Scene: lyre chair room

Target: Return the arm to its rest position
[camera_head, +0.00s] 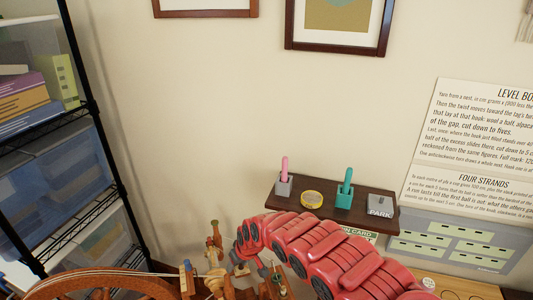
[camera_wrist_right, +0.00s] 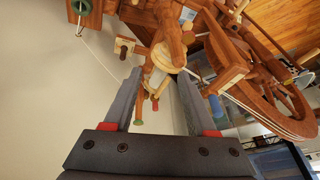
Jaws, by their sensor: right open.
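My right arm (camera_head: 320,255), red and segmented, reaches in from the lower right in the head view. Its right gripper (camera_wrist_right: 160,72) is open, with two grey fingers apart in the right wrist view. Wooden spinning wheel parts with a pale bobbin-like piece (camera_wrist_right: 166,57) show between and beyond the fingertips; I cannot tell whether they touch. In the head view the gripper is mostly hidden by the arm, close to the wooden spinning wheel (camera_head: 95,281). My left gripper is not in view.
A dark wall shelf (camera_head: 324,208) above the arm holds a pink-topped grey holder (camera_head: 284,187), a yellow tin (camera_head: 312,199), a teal holder (camera_head: 344,197) and a grey PARK block (camera_head: 381,207). A black-framed rack (camera_head: 98,125) with bins stands left. A text board (camera_head: 475,140) hangs right.

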